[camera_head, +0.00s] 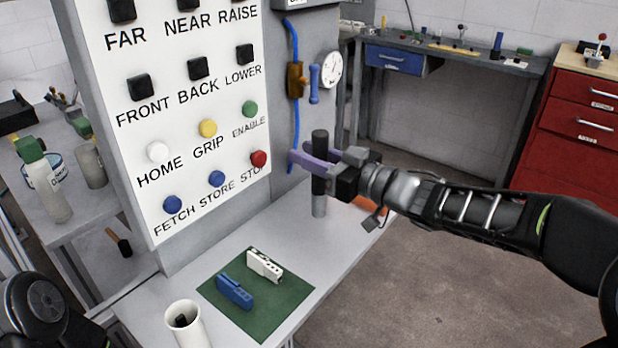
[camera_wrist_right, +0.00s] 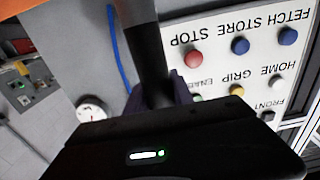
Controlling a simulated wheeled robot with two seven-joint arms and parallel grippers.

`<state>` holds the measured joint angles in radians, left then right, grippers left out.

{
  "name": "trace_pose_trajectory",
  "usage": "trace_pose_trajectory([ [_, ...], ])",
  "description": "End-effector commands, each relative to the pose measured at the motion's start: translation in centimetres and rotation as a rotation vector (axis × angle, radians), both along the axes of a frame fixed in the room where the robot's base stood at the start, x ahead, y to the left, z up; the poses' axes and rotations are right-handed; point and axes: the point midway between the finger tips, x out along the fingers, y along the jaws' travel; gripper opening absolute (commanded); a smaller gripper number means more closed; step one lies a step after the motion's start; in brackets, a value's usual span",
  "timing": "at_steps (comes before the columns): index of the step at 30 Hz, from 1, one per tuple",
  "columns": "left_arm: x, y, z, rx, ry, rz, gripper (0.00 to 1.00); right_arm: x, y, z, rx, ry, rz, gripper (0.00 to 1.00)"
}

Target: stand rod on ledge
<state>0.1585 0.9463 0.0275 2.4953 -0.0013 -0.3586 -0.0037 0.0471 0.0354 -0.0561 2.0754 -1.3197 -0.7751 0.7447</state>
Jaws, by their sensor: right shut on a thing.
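The rod (camera_head: 319,200) is a dark upright cylinder with a grey lower part, to the right of the panel in the head view. My right gripper (camera_head: 318,163), with purple fingers, is shut on the rod at its dark upper half. The rod also shows in the right wrist view (camera_wrist_right: 150,50), running up from between the fingers. Its lower end is over or on the light grey ledge (camera_head: 285,222); I cannot tell whether it touches. My left gripper is not in view.
A labelled button panel (camera_head: 190,110) stands left of the rod. A green mat (camera_head: 262,312) with a white and a blue block, and a white cup (camera_head: 186,325), are on the ledge's near part. An orange item (camera_head: 371,204) lies behind my right gripper.

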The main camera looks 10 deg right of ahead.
Motion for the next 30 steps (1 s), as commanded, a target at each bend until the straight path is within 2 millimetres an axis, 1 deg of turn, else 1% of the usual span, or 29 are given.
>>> trace_pose_trajectory([
  [2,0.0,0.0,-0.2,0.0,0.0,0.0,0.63,0.0,0.0,-0.3,0.001,0.0,0.0,0.0],
  [5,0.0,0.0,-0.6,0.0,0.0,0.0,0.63,0.0,0.0,-1.7,0.002,0.002,0.001,0.0],
  [9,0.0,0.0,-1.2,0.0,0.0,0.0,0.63,0.0,0.0,-4.0,0.003,0.003,0.001,0.0],
  [12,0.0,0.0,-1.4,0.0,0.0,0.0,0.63,0.0,0.0,-4.9,0.002,0.001,0.0,0.0],
  [20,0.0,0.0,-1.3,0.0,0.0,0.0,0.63,0.0,0.0,-4.9,0.001,-0.001,0.0,0.0],
  [24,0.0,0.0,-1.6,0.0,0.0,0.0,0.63,0.0,0.0,-5.3,0.001,-0.001,0.0,0.0],
  [25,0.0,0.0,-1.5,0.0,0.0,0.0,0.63,0.0,0.0,-5.3,0.001,0.001,0.0,0.3],
  [30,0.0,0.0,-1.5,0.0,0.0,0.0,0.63,0.0,0.0,-5.3,0.001,0.001,0.0,0.44],
])
